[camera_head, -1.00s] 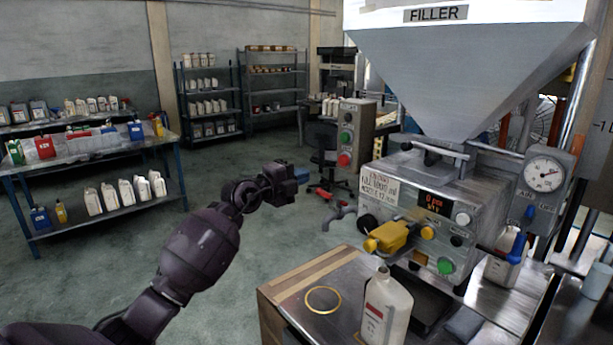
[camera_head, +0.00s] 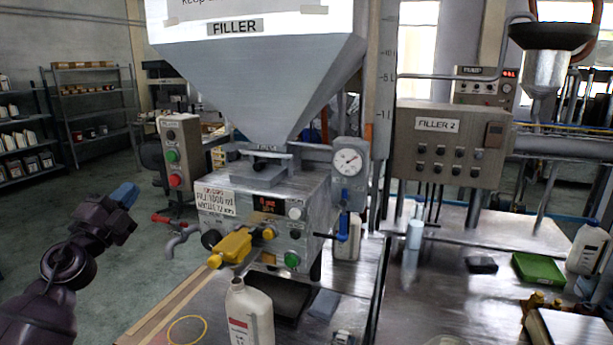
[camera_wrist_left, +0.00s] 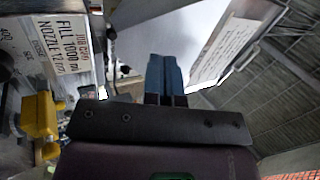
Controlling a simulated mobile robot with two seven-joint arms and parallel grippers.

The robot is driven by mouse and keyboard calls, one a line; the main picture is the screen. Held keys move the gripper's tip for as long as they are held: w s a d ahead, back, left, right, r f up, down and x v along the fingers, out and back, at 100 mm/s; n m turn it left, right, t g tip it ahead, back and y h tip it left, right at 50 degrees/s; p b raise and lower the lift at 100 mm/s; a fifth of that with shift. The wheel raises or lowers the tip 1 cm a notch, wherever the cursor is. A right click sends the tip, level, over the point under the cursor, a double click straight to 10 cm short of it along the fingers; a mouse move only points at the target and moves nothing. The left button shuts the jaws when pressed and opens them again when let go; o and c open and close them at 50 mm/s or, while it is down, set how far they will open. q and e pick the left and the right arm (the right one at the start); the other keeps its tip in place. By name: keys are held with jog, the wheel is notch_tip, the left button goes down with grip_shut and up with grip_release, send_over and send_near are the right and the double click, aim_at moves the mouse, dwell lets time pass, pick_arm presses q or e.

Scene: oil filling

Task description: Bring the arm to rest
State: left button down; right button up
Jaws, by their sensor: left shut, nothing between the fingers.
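My left gripper (camera_head: 124,195) is at the left of the head view, raised in the air left of the filler machine (camera_head: 270,210). Its blue fingers are closed together with nothing between them, and it touches nothing. The left wrist view also shows the shut blue fingers (camera_wrist_left: 164,75), with the machine's paper label (camera_wrist_left: 62,45) and yellow nozzle (camera_wrist_left: 40,120) at the left. My right gripper is not in view. A white bottle with a red and white label (camera_head: 250,312) stands upright on the metal bench, in front of the yellow nozzle (camera_head: 232,246).
A yellow ring (camera_head: 187,330) lies on the bench left of the bottle. A red-handled tap (camera_head: 176,237) juts out near my left gripper. A green tray (camera_head: 538,269) and a white jug (camera_head: 586,248) are on the right. Open floor lies behind my left arm.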

pick_arm(q)
jog(key=s+d+f+n+g+y, duration=0.15)
jog(key=s+f+n, duration=0.3)
jog(key=f, duration=0.45)
jog(key=s+d+f+n+g+y, duration=0.1)
jog(key=s+f+n+g+y, duration=0.25)
jog(key=f, duration=0.55)
jog(key=s+d+f+n+y, duration=0.15)
jog(key=s+f+n, duration=0.25)
jog(key=f+n, duration=0.45)
jog(key=s+d+f+n+g, duration=0.3)
jog(key=s+d+f+g, duration=0.1)
jog(key=s+f, duration=1.3)
jog(key=s+g, duration=0.1)
jog(key=s, duration=0.2)
jog(key=shift+s+f+g, duration=0.25)
jog(key=shift+s+g, duration=0.15)
jog(key=shift+y, duration=0.25)
